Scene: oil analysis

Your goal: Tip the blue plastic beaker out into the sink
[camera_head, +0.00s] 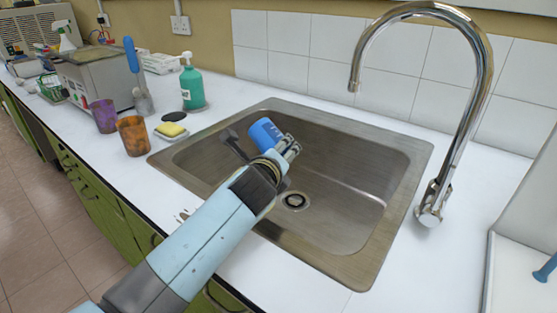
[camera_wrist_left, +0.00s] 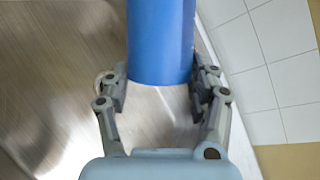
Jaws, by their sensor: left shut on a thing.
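The blue plastic beaker (camera_head: 265,134) is over the left part of the steel sink (camera_head: 412,150), tilted in the head view. My left gripper (camera_head: 287,148) is shut on it. In the left wrist view the beaker (camera_wrist_left: 160,42) stands between the two fingers of the left gripper (camera_wrist_left: 160,92), with steel behind it. The beaker's mouth and contents cannot be made out. The drain (camera_head: 295,201) shows in the sink floor to the right of my forearm. My right gripper is not in view.
A chrome tap (camera_head: 478,100) arches over the sink's right side. Left of the sink are a yellow sponge (camera_head: 171,129) on a dish, a green pump bottle (camera_head: 193,88), an orange-brown cup (camera_head: 134,136) and a purple cup (camera_head: 104,116). White tiles (camera_head: 310,58) line the wall behind.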

